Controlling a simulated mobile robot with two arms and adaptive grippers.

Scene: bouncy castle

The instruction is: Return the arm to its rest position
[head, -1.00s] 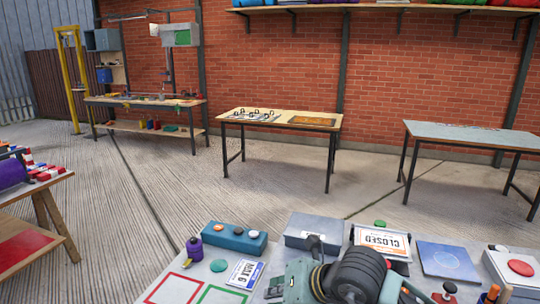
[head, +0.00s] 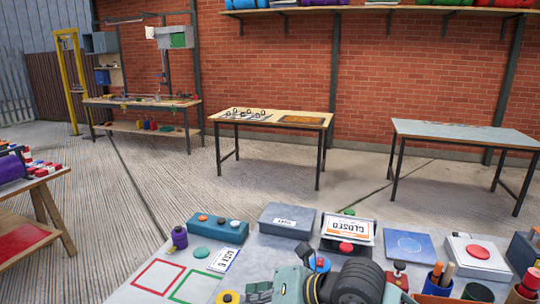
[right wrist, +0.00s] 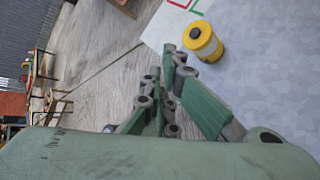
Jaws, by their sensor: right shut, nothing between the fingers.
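My right arm comes in at the bottom of the head view, over the near edge of the workbench (head: 130,288). Its green gripper (head: 256,292) points left, with the fingers partly cut off by the frame's bottom. In the right wrist view the right gripper (right wrist: 172,60) is shut, with nothing between its fingers. A yellow cylinder with a black knob (right wrist: 203,41) stands beside the fingertips there, apart from them. It also shows at the bottom edge of the head view (head: 228,297). My left gripper is not in view.
Red and green square outlines (head: 158,274) are empty.

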